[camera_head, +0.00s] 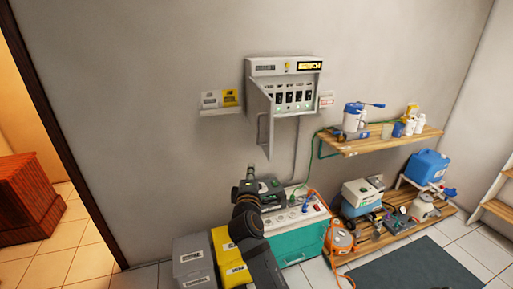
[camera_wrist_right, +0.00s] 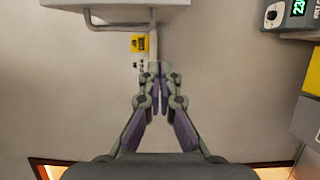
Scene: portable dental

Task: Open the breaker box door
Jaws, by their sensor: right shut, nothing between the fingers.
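The breaker box (camera_head: 285,68) is a light grey metal box mounted on the wall. Its door (camera_head: 261,112) is hinged at the left side and stands swung out from the wall, so the dark breakers (camera_head: 293,97) inside show. A handle bar is on the door. My right gripper (camera_head: 251,172) is below the door, apart from it, in the head view. In the right wrist view my right gripper (camera_wrist_right: 160,92) has its fingers together with nothing between them. A grey panel with a handle bar (camera_wrist_right: 120,25) shows at the top there. My left gripper is not in view.
A small wall ledge with a yellow label (camera_head: 230,98) is left of the box. A wooden shelf (camera_head: 380,143) with bottles is at right. A teal-fronted equipment case (camera_head: 290,240) and yellow and grey bins (camera_head: 193,262) stand below.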

